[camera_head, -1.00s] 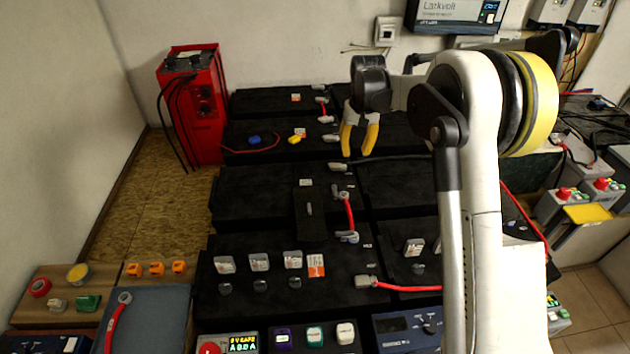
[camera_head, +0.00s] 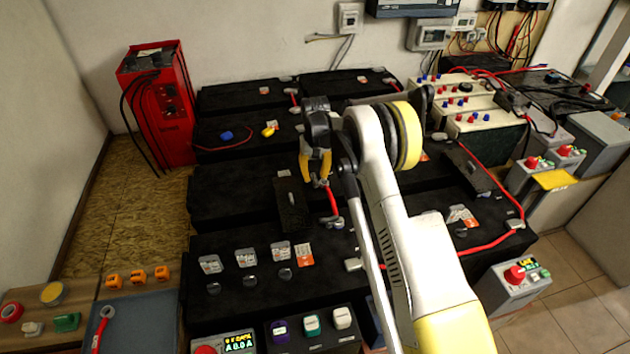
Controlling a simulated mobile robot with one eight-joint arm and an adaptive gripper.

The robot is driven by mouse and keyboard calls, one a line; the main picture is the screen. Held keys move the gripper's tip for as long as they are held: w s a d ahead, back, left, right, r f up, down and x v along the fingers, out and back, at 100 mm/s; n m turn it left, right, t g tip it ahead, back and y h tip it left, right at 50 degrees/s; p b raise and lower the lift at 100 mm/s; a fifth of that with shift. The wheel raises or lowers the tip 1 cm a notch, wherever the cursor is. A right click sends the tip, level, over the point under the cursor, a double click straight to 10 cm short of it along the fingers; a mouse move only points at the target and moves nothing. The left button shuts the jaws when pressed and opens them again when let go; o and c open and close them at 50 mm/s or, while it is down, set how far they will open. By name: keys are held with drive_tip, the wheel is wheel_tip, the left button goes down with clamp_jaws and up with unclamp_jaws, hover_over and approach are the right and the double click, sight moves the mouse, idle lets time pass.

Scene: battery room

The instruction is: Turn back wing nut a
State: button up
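My gripper (camera_head: 315,179), with yellow fingers, points down over the middle battery row. Its fingers look a little apart, with nothing clearly held between them. It is at the upper end of a short red cable (camera_head: 332,201), whose upper lug it hides; I cannot tell if it touches there. The cable's lower grey lug (camera_head: 335,223) lies on the front battery. No wing nut can be made out clearly, and no letter a is readable by a fastener. One may be hidden behind the fingers.
A dark upright plate (camera_head: 291,205) stands just left of the gripper. Three grey tagged pieces (camera_head: 246,258) sit on the front battery. A red charger (camera_head: 158,100) stands at the back left.

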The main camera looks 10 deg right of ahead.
drive_tip(key=shift+f, duration=0.55)
clamp_jaws()
